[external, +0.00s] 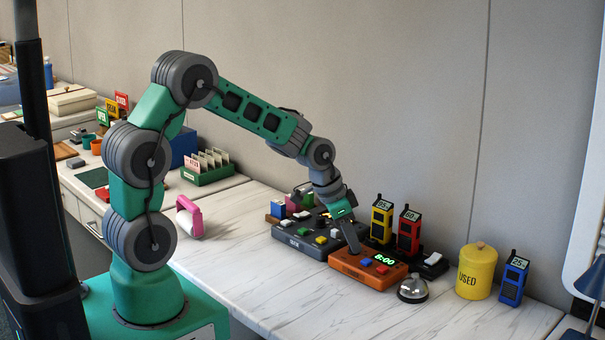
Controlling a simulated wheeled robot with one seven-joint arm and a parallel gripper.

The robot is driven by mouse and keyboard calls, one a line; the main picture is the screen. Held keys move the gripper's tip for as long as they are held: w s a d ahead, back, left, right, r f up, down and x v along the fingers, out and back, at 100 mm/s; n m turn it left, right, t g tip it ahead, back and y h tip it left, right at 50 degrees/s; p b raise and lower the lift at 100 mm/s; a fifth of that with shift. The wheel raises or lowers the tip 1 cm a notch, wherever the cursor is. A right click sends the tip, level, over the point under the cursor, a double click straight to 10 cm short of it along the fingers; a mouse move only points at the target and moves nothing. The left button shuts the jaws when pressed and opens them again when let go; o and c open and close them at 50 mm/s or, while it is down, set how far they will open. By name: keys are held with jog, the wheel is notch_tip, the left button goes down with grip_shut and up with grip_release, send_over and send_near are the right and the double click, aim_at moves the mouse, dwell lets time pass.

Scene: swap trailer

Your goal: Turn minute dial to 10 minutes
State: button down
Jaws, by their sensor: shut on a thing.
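An orange timer box (352,274) sits on the white marbled counter. Its top carries a blue button (366,262), a red button (382,269) and a lit green display (386,259) that seems to read 8:00. My gripper (354,249) points down onto the left part of the box's top and is shut on the minute dial. The dial itself is hidden by the fingers, so its pointer and marks cannot be read.
A dark grey box with coloured buttons (292,240) stands close left. Yellow (382,220) and red (408,232) radios stand behind. A silver bell (413,290), yellow USED canister (476,272) and blue radio (513,280) are right. The front counter (270,285) is clear.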

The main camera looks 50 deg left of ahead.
jog(key=m+h+b, duration=0.1)
jog(key=m, duration=0.2)
jog(key=shift+w+a+m+g, duration=0.1)
jog(key=shift+m+g, duration=0.3)
jog(key=shift+m+g+h+b, duration=0.5)
jog(key=shift+m+g, duration=0.1)
jog(key=shift+m, duration=1.2)
jog(key=c, duration=1.2)
grip_release()
jog(key=v, duration=0.8)
jog(key=shift+w, duration=0.15)
